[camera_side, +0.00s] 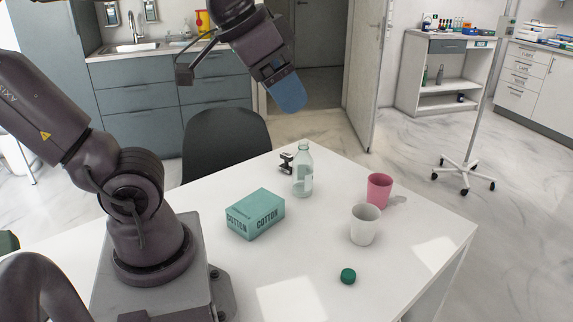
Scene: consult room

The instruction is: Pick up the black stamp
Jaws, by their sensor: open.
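The black stamp (286,163) is a small dark object on the far part of the white table, just left of and behind the clear bottle (303,172). Part of it may be hidden by the bottle. My gripper (290,95), with blue fingers, is open and empty, held high above the table's far edge. In the picture it is above the stamp and well apart from it. The gap between the fingers is hard to see from this side.
A green cotton box (256,214) lies left of the bottle on the white table (300,253). A pink cup (379,187) and a white cup (364,225) stand to the right. A green cap (348,276) lies in front. A dark chair (226,143) stands behind the table.

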